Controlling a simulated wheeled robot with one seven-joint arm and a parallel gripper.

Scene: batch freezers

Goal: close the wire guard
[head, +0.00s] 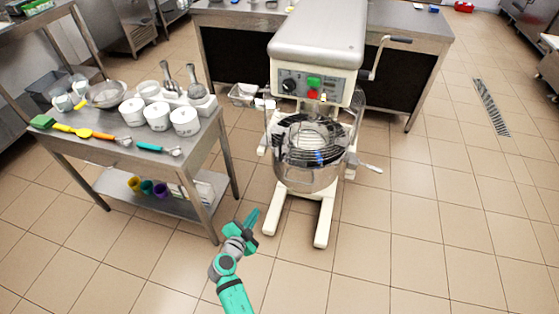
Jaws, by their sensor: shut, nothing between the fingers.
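A white planetary mixer (316,58) stands on the floor at centre. Its wire guard (308,150) shows as dark curved bars around the top of the steel bowl (306,180), below the mixer head. From this view I cannot tell how far the guard is swung round. Thin wire or rim parts also show at the sides of the bowl. My gripper (254,213) is shut and empty, low in front and to the left of the mixer. It is apart from the guard and the bowl.
A steel table (150,150) with white tubs (158,116), scoops and utensils stands left of my gripper. The mixer's legs (323,225) reach forward over the floor. A crank handle (398,39) and a lever (370,168) stick out right.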

